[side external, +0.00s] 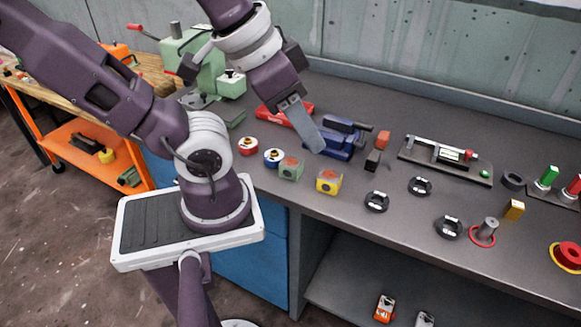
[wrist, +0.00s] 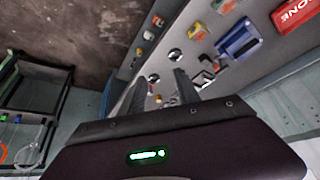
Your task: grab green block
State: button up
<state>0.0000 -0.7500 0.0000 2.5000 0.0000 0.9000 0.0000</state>
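The green block (side external: 290,169) has a reddish round mark on its side and sits near the front edge of the grey bench in the side view. A similar yellow block (side external: 328,181) stands to its right. My gripper (side external: 315,148) hangs above the bench, up and right of the green block and apart from it. In the side view its fingers overlap the blue vise. In the wrist view my gripper (wrist: 162,74) has its two fingers apart with nothing held between them. A pale green shape (wrist: 227,6), probably the green block, is cut by that view's top edge.
The blue vise (side external: 335,139) and a red box (side external: 284,112) lie behind the blocks. Red and blue round pieces (side external: 248,145) stand to the left. Black discs (side external: 377,202) lie to the right, with a caliper tray (side external: 445,160) behind. An upright green cylinder (side external: 548,176) stands far right.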

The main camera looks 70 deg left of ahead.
jog(key=o, duration=0.6)
jog(key=shift+c, duration=0.2)
jog(key=m+g+y, duration=0.1)
jog(key=m+g, duration=0.6)
jog(key=m, duration=0.1)
send_over(292, 161)
jog(key=w+d, duration=0.1)
jog(key=d, duration=0.1)
jog(key=f, duration=1.8)
jog(key=shift+w+a, duration=0.2)
jog(key=shift+m, duration=0.3)
jog(key=f, duration=0.2)
jog(key=s+a+f, duration=0.1)
jog(key=f, duration=0.5)
jog(key=shift+s+a, duration=0.3)
jog(key=shift+a, duration=0.05)
